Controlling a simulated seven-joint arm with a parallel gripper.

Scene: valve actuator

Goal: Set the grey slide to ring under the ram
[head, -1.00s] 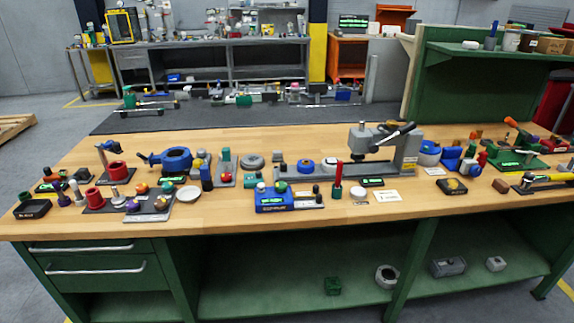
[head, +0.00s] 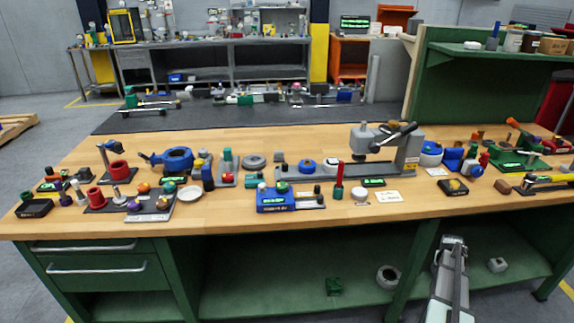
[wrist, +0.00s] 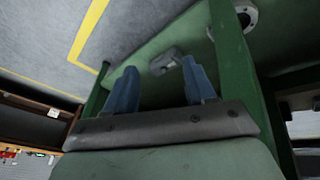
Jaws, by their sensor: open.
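The grey press (head: 366,152) stands on the wooden bench, right of centre, with a black-tipped lever at its upper right. Its ram points down over a long grey base (head: 300,174) that runs to the left. A blue ring (head: 306,166) and a pale ring-like part (head: 331,165) sit along this base, left of the ram. I cannot tell which piece of the base is the slide. My gripper shows in the wrist view (wrist: 159,67) with two blue fingers apart and nothing between them. It is low, before the bench's under-shelf, far from the press.
A red upright handle (head: 339,174) and a white card (head: 388,197) are in front of the press. Other fixtures crowd the bench on both sides. Green legs and a lower shelf (head: 290,285) with loose parts lie below the bench top.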

